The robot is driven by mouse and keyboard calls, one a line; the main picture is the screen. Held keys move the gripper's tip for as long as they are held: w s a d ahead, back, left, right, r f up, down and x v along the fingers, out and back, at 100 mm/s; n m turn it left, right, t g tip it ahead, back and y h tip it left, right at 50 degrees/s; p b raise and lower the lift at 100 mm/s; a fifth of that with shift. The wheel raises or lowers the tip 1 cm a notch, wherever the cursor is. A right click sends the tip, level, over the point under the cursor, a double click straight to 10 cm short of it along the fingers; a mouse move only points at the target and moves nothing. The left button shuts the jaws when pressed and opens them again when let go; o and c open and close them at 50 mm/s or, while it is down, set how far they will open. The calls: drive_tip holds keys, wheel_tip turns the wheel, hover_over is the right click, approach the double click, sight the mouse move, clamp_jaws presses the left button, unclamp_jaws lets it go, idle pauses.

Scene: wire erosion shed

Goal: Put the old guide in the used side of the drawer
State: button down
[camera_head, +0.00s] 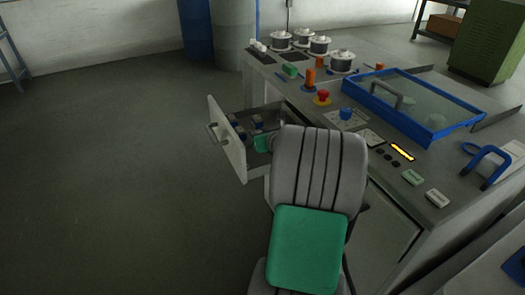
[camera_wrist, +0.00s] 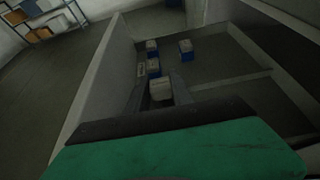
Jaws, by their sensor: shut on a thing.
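The drawer (camera_head: 227,150) stands open at the left side of the machine bench. In the wrist view I look down into it, past its pale wall (camera_wrist: 92,88). My gripper (camera_wrist: 160,92) is inside or just above the drawer, its fingers shut on a pale block, which I take for the old guide (camera_wrist: 161,89). Several blue blocks with grey tops, one of them a blue block (camera_wrist: 186,47), sit in the far part of the drawer. A low divider (camera_wrist: 235,80) crosses the drawer floor. In the head view my arm hides the fingertips and the held block.
A small label (camera_wrist: 140,70) shows near the blue blocks. The bench top carries lidded pots (camera_head: 342,62), a red knob (camera_head: 322,96) and a blue-framed glass cover (camera_head: 415,100). The drawer area right of the divider looks empty. Open floor lies left of the drawer.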

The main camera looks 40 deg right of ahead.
drive_tip(key=shift+s+f, duration=0.4)
drive_tip(key=shift+f, duration=0.05)
drive_tip(key=f, duration=0.2)
drive_tip(key=s+f+b, duration=0.1)
drive_tip(key=shift+a+f, duration=0.1)
drive_tip(key=shift+f, duration=0.25)
drive_tip(key=shift+w+f, duration=0.1)
drive_tip(key=shift+f, duration=0.15)
drive_tip(key=shift+r, duration=0.15)
drive_tip(key=c, duration=1.1)
unclamp_jaws()
drive_tip(key=shift+f, duration=0.2)
drive_tip(key=shift+s+r, duration=0.35)
drive_tip(key=p+v, duration=0.1)
drive_tip(key=v, duration=1)
drive_tip(key=shift+s+a+f+p, duration=0.1)
drive_tip(key=shift+s+a+p, duration=0.1)
drive_tip(key=shift+p, duration=0.2)
